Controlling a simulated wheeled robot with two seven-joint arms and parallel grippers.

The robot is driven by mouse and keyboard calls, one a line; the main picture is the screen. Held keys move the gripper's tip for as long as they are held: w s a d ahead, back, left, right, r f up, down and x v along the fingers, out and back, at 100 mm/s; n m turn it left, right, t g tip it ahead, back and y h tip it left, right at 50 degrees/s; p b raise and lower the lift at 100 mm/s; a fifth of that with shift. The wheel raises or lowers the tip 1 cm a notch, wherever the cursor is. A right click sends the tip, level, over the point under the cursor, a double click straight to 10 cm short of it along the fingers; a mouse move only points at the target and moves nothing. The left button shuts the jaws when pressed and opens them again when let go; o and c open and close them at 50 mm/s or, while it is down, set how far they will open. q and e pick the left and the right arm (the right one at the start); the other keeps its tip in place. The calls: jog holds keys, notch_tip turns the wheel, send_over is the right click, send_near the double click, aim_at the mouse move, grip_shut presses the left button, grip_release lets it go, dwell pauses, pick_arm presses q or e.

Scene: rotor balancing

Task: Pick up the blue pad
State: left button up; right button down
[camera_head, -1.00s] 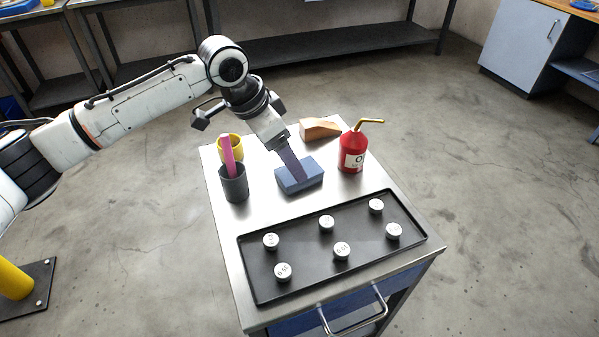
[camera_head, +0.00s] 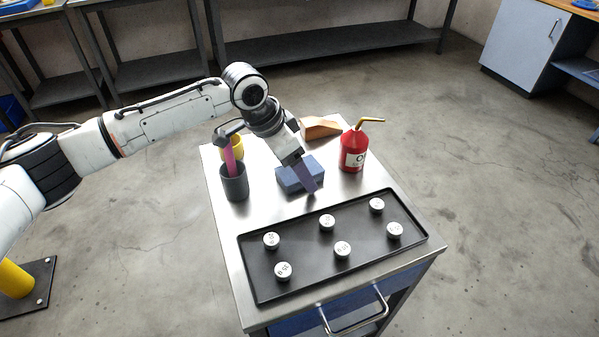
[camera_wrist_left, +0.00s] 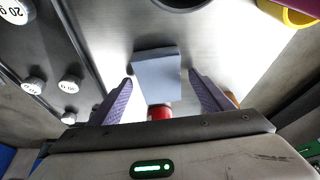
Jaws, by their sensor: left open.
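The blue pad (camera_head: 293,176) is a blue-grey block on the metal cart top, behind the black tray. My left gripper (camera_head: 312,190) points down at it, with one purple finger in front of the pad's right part. The other finger is hidden in the head view. In the left wrist view the pad (camera_wrist_left: 157,75) shows between the two spread fingers of the left gripper (camera_wrist_left: 161,79), with gaps on both sides. The left gripper is open and empty. Whether a finger touches the pad cannot be told. My right gripper is not in view.
A black tray (camera_head: 262,290) with several white weights lies in front. A red oil can (camera_head: 353,160) stands right of the pad, and a wooden block (camera_head: 322,128) lies behind.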

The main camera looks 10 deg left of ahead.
pick_arm(q)
jog(key=shift+f+p, duration=0.15)
jog(key=shift+p, duration=0.15)
jog(key=c, duration=1.1)
jog(key=shift+b, duration=0.7)
jog(key=shift+c, duration=0.2)
notch_tip(320, 180, up, 10)
jog(key=p, duration=0.1)
jog(key=shift+r, duration=0.2)
